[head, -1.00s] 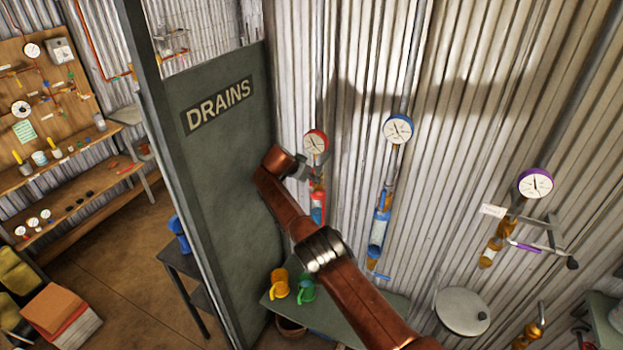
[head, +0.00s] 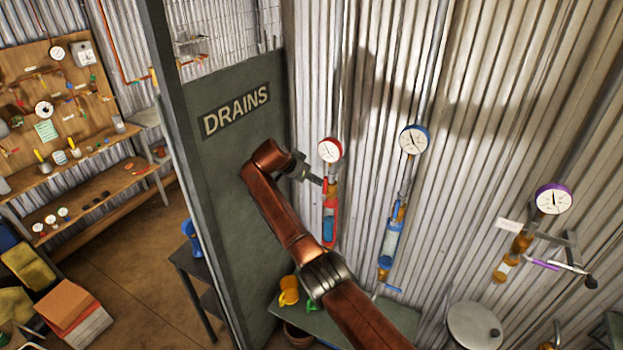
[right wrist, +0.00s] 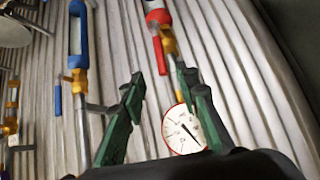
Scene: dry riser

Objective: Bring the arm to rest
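My right arm reaches up from the lower right in the head view, bent in front of the grey DRAINS panel (head: 228,165). Its gripper (head: 312,181) is beside the red-rimmed gauge (head: 330,150) and its red riser fitting (head: 330,205). In the right wrist view the two green fingers of this gripper (right wrist: 162,85) stand apart with nothing held between them. The red-rimmed gauge (right wrist: 184,130) shows partly behind the right finger, and the red fitting (right wrist: 158,20) lies beyond the fingertips. Whether a finger touches the riser I cannot tell. My left gripper is out of view.
A blue-rimmed gauge (head: 413,139) and a purple-rimmed gauge (head: 553,199) with their fittings stand on the corrugated wall to the right. Yellow jug (head: 289,290) and a green bench are below the arm.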

